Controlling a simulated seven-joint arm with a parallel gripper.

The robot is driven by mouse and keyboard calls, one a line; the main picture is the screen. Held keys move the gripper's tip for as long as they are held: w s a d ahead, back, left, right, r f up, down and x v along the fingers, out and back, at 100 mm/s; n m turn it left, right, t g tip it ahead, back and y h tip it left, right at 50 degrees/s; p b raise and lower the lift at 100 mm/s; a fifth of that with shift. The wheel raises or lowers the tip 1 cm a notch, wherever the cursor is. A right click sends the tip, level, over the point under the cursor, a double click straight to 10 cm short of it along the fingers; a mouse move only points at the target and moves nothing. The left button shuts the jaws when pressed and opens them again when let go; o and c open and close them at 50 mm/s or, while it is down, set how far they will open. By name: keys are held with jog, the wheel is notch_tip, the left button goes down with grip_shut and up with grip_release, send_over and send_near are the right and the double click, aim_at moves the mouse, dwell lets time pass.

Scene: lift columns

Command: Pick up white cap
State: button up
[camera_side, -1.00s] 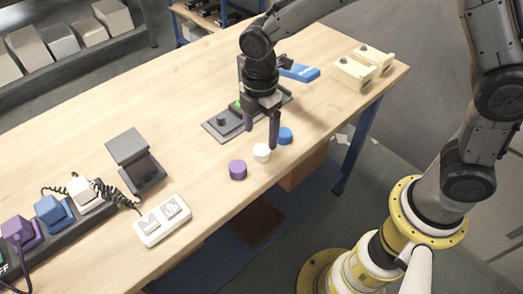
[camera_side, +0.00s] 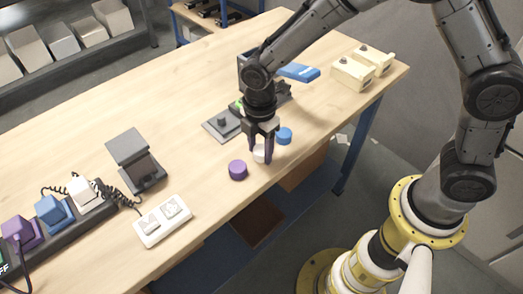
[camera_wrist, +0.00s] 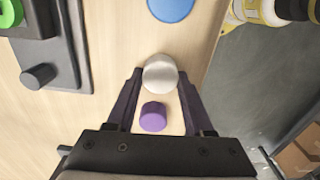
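The white cap (camera_side: 260,154) stands on the wooden table near its front edge, partly hidden by a finger in the side view. In the wrist view the white cap (camera_wrist: 160,73) lies between the fingertips. My gripper (camera_side: 261,156) points down over it, with a finger on either side. In the wrist view my gripper (camera_wrist: 160,80) is open, its fingers spread around the cap; whether they touch it is not clear.
A purple cap (camera_side: 238,170) stands to the left and a blue cap (camera_side: 284,136) to the right, both close. A grey device (camera_side: 222,125) with a knob is behind. A white switch box (camera_side: 162,220) sits further left. The table's front edge is near.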

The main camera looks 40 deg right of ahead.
grip_shut()
jog(key=shift+r, duration=0.15)
jog(key=shift+r, duration=0.25)
notch_tip(320, 180, up, 2)
jog(key=shift+r, duration=0.1)
jog(key=s+d+r, duration=0.6)
jog(key=s+r, duration=0.5)
jog(key=s, duration=0.1)
jog(key=shift+s+r, duration=0.35)
